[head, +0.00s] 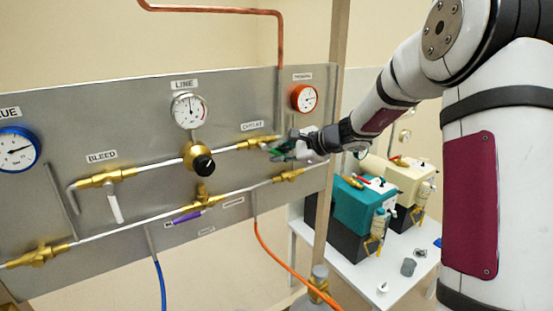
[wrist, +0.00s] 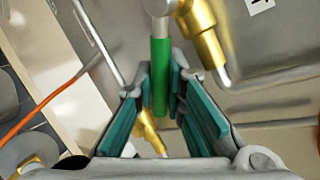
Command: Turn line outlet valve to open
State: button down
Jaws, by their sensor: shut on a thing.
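The line outlet valve is a brass body (head: 256,143) on the upper pipe, under a label (head: 252,126) reading OUTLET, in the head view. In the wrist view its brass body (wrist: 203,38) is at the top, with a green lever (wrist: 160,72) running down from a grey hub. My gripper (head: 274,150) is at the valve's right side in front of the panel. In the wrist view my gripper (wrist: 161,85) has its teal-padded fingers closed on either side of the lever. The lever's exact angle to the pipe is hard to tell.
The LINE gauge (head: 189,110) and a black-knobbed regulator (head: 202,163) sit left of the valve. An orange-rimmed gauge (head: 304,98) is above right. A purple-handled valve (head: 187,216) is on the lower pipe. An orange hose (head: 277,260) hangs below. Pumps (head: 362,208) stand on a white table at right.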

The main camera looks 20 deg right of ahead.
jog(key=shift+d+r+h, duration=0.1)
jog(key=shift+r+h, duration=0.05)
jog(key=shift+h, duration=0.15)
dwell(0.4)
jog(key=c, duration=1.6)
grip_release()
jog(key=shift+c, duration=0.2)
jog(key=shift+r, duration=0.1)
jog(key=v, duration=0.8)
